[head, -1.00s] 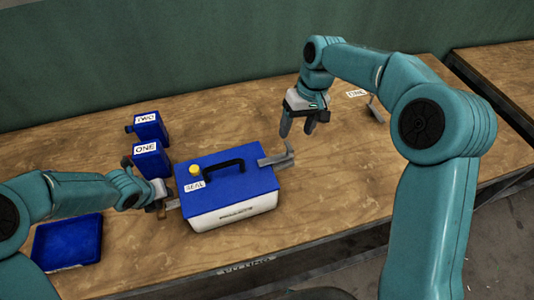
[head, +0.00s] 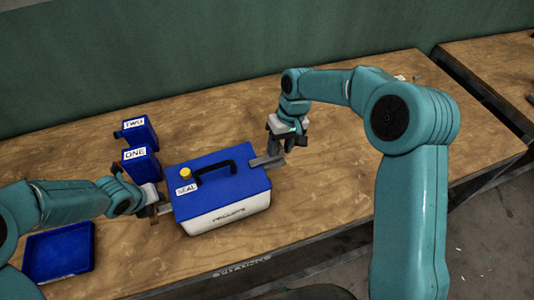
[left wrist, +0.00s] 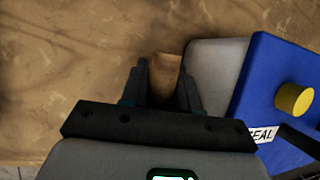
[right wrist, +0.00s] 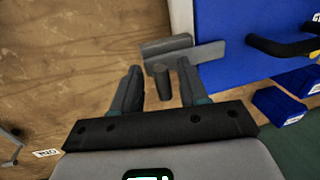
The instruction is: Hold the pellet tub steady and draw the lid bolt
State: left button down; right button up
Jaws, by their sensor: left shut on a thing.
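The pellet tub (head: 228,218) is white with a blue lid (head: 215,178), a black handle and a yellow knob by a SEAL label. My left gripper (head: 157,210) is shut on a brown tab (left wrist: 168,68) at the tub's left side. The grey lid bolt (head: 266,160) sits at the lid's right edge; in the right wrist view its plate (right wrist: 205,54) and upright peg (right wrist: 162,82) show. My right gripper (right wrist: 158,82) is open, with the peg between its fingers and gaps on both sides. In the head view this gripper (head: 276,150) hides part of the bolt.
Two blue containers, ONE (head: 141,164) and TWO (head: 137,131), stand behind the tub on the left. An empty blue tray (head: 58,252) lies at the front left. The wooden table (head: 330,200) is clear right of the tub. A second table (head: 500,65) stands beyond a gap.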

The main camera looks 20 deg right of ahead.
pick_arm(q)
jog(key=shift+s+f, duration=0.1)
jog(key=shift+f, duration=0.05)
pick_arm(e)
grip_shut()
jog(key=shift+d, duration=0.2)
pick_arm(q)
jog(key=shift+a, duration=0.1)
pick_arm(e)
jog(key=shift+w+d, duration=0.15)
jog(key=shift+d, duration=1.7)
jog(key=shift+o, duration=1.5)
grip_release()
jog(key=shift+d, duration=0.15)
pick_arm(q)
jog(key=c, duration=0.8)
grip_release()
pick_arm(e)
notch_tip(320, 180, up, 12)
jog(key=d, duration=0.2)
jog(key=shift+f, duration=0.15)
